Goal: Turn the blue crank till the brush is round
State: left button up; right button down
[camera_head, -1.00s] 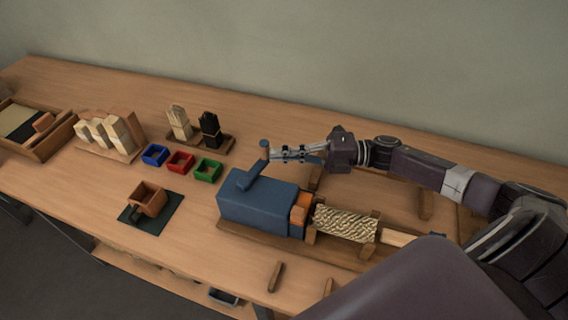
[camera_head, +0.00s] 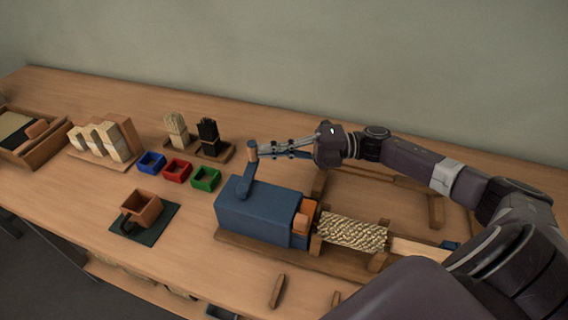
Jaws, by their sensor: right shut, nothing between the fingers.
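The blue crank (camera_head: 246,184) stands on top of the blue machine box (camera_head: 258,215), with its arm up and a brown knob (camera_head: 252,151) at its end. My right gripper (camera_head: 262,152) is shut, with nothing between its fingers; its tips are beside the knob, on its right, and look close to or touching it. The brush (camera_head: 352,232) is a pale twisted bristle roll lying to the right of the box, held between wooden supports. Whether it is round all over cannot be told. My left gripper is not in view.
Blue (camera_head: 151,162), red (camera_head: 177,170) and green (camera_head: 205,179) small trays lie left of the machine. A brown box (camera_head: 142,207) stands on a dark mat. Bristle bundles (camera_head: 176,129) stand on a rack behind. Wooden pegs (camera_head: 277,291) lie in front.

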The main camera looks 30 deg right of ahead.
dwell(0.3)
jog(key=v, duration=1.2)
